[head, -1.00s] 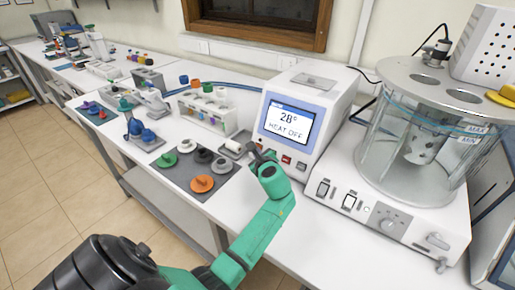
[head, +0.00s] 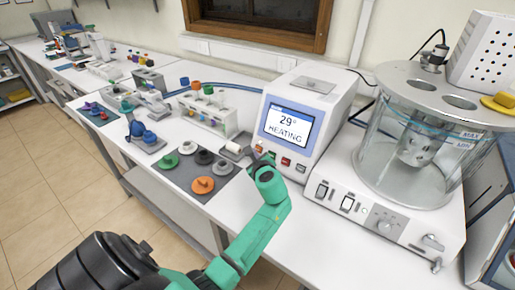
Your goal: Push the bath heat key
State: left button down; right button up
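The white heating unit (head: 318,105) stands on the bench, and its blue-framed screen (head: 288,123) reads 29° HEATING. Below the screen is a row of small keys. A red key (head: 286,161) and a dark key (head: 301,168) show; the left end of the row is partly hidden by my gripper. My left gripper (head: 262,160), on the green arm from the lower left, is at the front of the unit by the left end of this row. Its fingers are small and dark, so I cannot tell contact or opening. My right gripper is not in view.
A glass bath (head: 425,150) on a white control base (head: 385,210) stands to the right. To the left are a grey mat (head: 222,188) with colored discs and a rack (head: 205,120) of capped bottles. The bench in front of the unit is mostly clear.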

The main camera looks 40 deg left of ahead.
pick_arm(q)
jog(key=s+p, duration=0.1)
jog(key=s+r+p, duration=0.1)
jog(key=s+p, duration=0.2)
jog(key=shift+s+r, duration=0.3)
jog(key=shift+r, duration=0.1)
jog(key=shift+d+f, duration=0.1)
dwell(0.7)
